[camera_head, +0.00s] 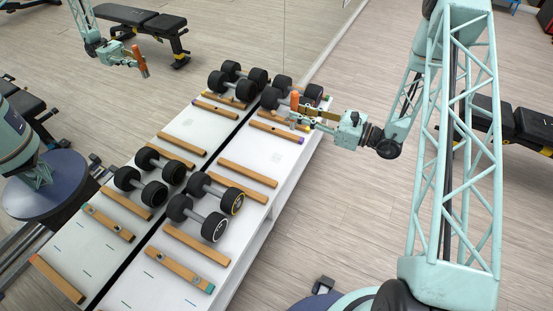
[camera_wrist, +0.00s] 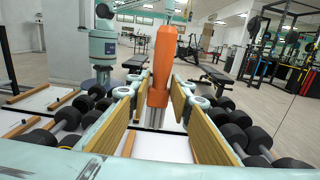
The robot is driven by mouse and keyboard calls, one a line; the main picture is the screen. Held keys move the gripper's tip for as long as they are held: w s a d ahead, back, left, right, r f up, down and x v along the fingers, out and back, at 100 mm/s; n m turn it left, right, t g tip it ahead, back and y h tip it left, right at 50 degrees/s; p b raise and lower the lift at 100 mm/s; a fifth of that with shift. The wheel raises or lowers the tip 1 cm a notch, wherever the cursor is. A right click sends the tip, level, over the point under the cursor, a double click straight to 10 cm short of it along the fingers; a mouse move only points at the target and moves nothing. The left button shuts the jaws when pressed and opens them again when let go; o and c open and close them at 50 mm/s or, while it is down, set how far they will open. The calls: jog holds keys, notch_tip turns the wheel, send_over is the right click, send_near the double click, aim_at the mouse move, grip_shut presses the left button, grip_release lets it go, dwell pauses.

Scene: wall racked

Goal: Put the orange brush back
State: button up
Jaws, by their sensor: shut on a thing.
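The orange brush (camera_head: 295,101) is upright in my gripper (camera_head: 299,116), over the far end of the white shelf. In the wrist view, the brush (camera_wrist: 163,58) stands between the two wood-faced fingers of my gripper (camera_wrist: 158,105), orange handle up and a pale part below. My gripper is shut on it. The brush's lower end is partly hidden, and I cannot tell whether it touches the shelf.
The white shelf (camera_head: 205,228) carries wooden strips (camera_head: 248,175) and dumbbells (camera_head: 206,206). One dumbbell (camera_head: 312,92) is close behind the brush. A mirror (camera_head: 240,30) along the shelf repeats the dumbbells, arm and brush. A bench (camera_head: 530,125) stands at right; the floor (camera_head: 345,205) between is clear.

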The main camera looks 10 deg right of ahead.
jog(key=s+a+r+n+g+p, duration=0.35)
jog(key=s+a+n+g, duration=0.55)
jog(key=s+a, duration=0.85)
jog(key=s+d+r+n+g+h+p, duration=0.1)
jog(key=s+n+g+h+p, duration=0.55)
jog(key=s, duration=0.95)
jog(key=w+r+n+t+h+p, duration=0.4)
jog(key=r+h, duration=0.4)
jog(key=r, duration=0.2)
jog(key=shift+w+r+t+p, duration=0.35)
jog(key=shift+w+t+p, duration=0.15)
jog(key=shift+w, duration=0.15)
jog(key=shift+a, duration=0.15)
